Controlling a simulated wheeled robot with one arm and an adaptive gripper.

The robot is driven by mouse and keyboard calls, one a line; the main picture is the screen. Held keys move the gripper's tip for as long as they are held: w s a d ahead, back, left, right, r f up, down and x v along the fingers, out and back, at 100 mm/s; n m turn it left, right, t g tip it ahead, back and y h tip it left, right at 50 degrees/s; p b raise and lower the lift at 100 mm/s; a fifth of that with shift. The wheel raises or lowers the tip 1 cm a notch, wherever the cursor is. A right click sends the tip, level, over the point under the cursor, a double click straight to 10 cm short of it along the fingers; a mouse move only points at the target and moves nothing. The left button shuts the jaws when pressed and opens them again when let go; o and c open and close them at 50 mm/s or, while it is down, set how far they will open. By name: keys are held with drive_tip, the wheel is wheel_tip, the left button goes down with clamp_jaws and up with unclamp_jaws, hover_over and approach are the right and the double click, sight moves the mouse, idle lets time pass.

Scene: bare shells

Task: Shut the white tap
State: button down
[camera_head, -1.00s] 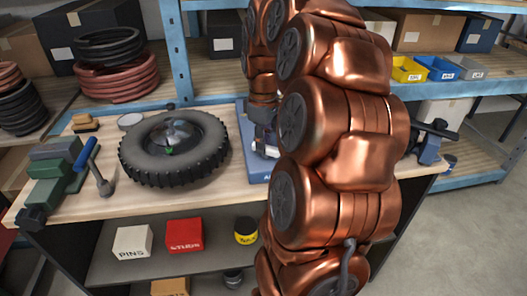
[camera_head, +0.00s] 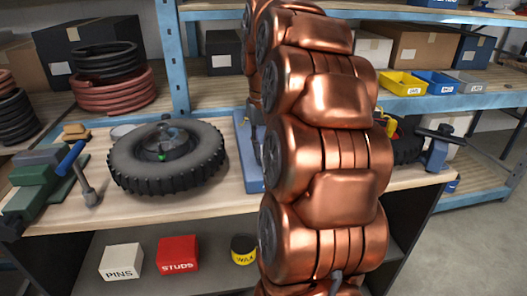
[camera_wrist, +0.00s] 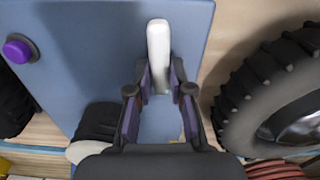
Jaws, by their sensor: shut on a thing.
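The white tap (camera_wrist: 158,42) shows in the wrist view as a long white handle over a blue board (camera_wrist: 80,70). Its rounded end points to the top of the picture, and its near end lies between my fingers. My gripper (camera_wrist: 161,72) is shut on the white tap, one finger on each side. Any valve body or pipe under the handle is hidden from me. In the head view my copper-coloured arm covers the tap and the gripper; only the left edge of the blue board (camera_head: 245,152) shows on the bench.
A black tyre (camera_head: 125,165) lies close beside the board, and it also shows in the wrist view (camera_wrist: 240,110). A purple knob (camera_wrist: 18,49) sits on the board. A green vise (camera_head: 40,180) and a hammer (camera_head: 88,192) are at the bench's left end.

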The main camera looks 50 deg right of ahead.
drive_tip(key=shift+s+m, duration=0.1)
drive_tip(key=shift+m, duration=0.4)
drive_tip(key=c, duration=1)
unclamp_jaws()
drive_tip(key=shift+c, duration=0.2)
drive_tip(key=shift+r, duration=3.7)
